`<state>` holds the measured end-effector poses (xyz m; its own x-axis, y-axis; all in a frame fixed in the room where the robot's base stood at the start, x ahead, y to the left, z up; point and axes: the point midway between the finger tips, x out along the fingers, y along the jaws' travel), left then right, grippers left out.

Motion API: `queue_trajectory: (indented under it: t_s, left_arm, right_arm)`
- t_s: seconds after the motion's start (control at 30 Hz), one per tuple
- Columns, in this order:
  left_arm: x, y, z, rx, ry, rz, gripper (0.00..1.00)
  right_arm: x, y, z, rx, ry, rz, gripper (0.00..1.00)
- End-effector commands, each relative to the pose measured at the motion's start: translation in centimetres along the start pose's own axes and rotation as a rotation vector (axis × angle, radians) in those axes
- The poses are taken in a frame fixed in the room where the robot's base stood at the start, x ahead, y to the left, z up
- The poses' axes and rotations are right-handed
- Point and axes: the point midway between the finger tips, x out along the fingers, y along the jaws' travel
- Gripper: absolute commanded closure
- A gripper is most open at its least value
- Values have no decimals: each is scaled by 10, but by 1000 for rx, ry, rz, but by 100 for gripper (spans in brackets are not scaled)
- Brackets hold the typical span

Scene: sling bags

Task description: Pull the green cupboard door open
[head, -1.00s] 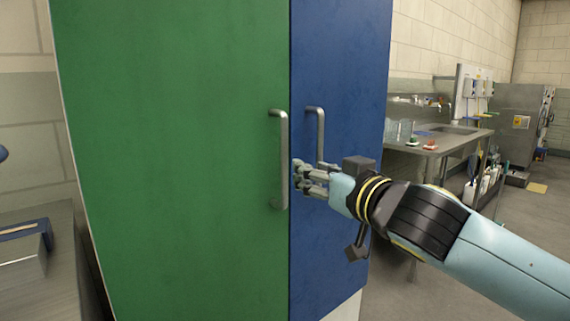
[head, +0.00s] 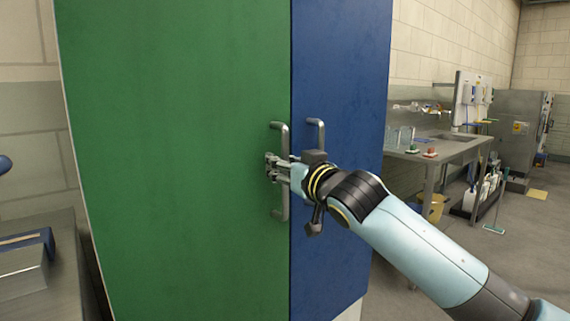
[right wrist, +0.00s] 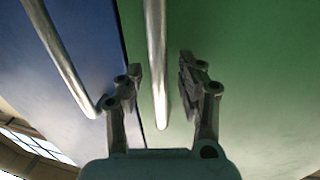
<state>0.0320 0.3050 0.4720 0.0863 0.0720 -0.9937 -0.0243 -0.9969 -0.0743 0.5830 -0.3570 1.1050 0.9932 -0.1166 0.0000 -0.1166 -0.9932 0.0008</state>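The green cupboard door (head: 180,150) is shut, flush beside the blue door (head: 340,75). Its vertical metal handle (head: 284,205) is near its right edge; the handle also shows in the right wrist view (right wrist: 156,60). My right gripper (head: 271,168) is at the middle of this handle. In the right wrist view the gripper (right wrist: 158,75) is open, with one finger on each side of the green door's handle and gaps between fingers and bar.
The blue door's handle (head: 320,136) stands close to the right of the green one. A metal counter with a drawer-like box (head: 22,270) is at the left.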

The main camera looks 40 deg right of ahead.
Motion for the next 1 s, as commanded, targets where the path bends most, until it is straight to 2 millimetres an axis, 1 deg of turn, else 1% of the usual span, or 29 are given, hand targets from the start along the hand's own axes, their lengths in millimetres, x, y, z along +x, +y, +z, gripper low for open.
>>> queue_trajectory:
  t_s: [0.07,0.3,0.33,0.37,1.0]
  left_arm:
    - [0,1,0,0,0,1,60]
    - [0,0,0,0,0,0,60]
    - [0,0,0,0,0,0,60]
    - [0,0,0,0,0,0,60]
    - [0,-1,0,1,-1,-2,60]
  right_arm:
    - [0,0,0,0,0,0,63]
    - [0,0,0,-1,-1,0,94]
    - [0,0,0,-1,-1,0,98]
    - [0,0,0,-1,-1,0,100]
    - [-1,0,1,1,-1,2,100]
